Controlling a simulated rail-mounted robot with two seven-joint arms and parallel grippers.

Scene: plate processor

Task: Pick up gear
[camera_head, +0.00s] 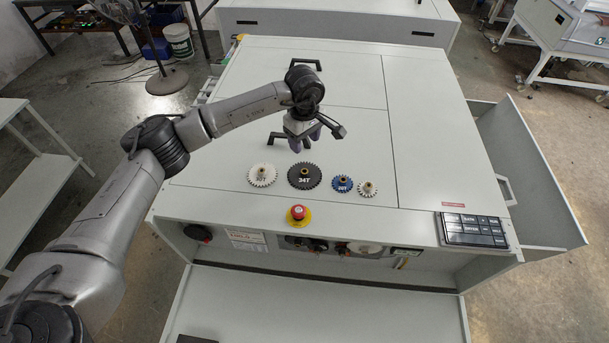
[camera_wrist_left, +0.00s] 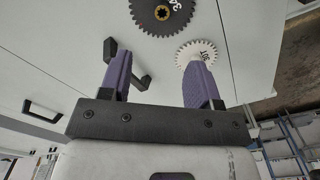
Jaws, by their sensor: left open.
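Several gears lie in a row near the front edge of the white machine top. From left to right they are a white gear marked 30T (camera_head: 262,175), a larger dark gear marked 34T (camera_head: 295,182), a blue gear (camera_head: 342,184) and a small white gear (camera_head: 368,189). My left gripper (camera_head: 305,141) is open and empty, above the top and behind the dark gear. In the left wrist view its purple fingers (camera_wrist_left: 158,72) are spread; the dark gear (camera_wrist_left: 150,17) lies beyond them, and one finger partly covers the white 30T gear (camera_wrist_left: 197,48). My right gripper is not in view.
A red emergency stop button (camera_head: 298,212) stands in front of the gears. Black handles (camera_head: 305,63) rise from the machine top (camera_head: 355,80). A black keypad (camera_head: 473,229) is at the front right. An open drawer (camera_head: 525,165) sticks out on the right.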

